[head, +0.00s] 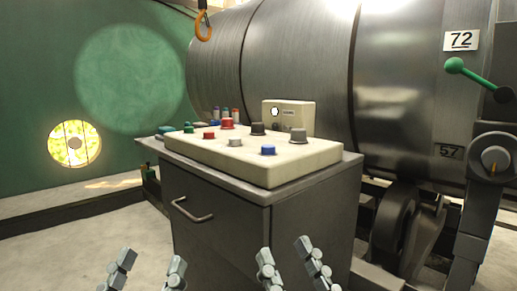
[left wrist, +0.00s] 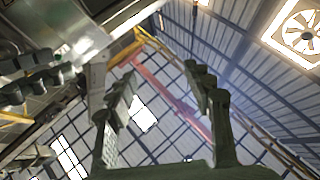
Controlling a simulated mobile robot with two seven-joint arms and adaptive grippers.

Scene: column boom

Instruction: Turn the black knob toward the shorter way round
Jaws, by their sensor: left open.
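A pale control panel (head: 290,163) on a grey cabinet carries several coloured knobs. Two dark knobs stand on it, one near the middle back (head: 257,128) and one further right (head: 298,136); I cannot tell for sure which is the black one. A smaller grey knob (head: 235,141) sits in front of them. My left gripper (head: 148,268) is open and empty at the bottom of the head view, in front of and below the panel. Its spread fingers also show in the left wrist view (left wrist: 160,95), facing the ceiling. My right gripper (head: 289,265) is open and empty, low before the cabinet.
The cabinet (head: 215,230) has a bar handle (head: 190,212) on its front. A small box (head: 288,115) stands behind the knobs. A large metal cylinder (head: 300,60) fills the back. A green-knobbed lever (head: 475,76) is at right. Floor at left is clear.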

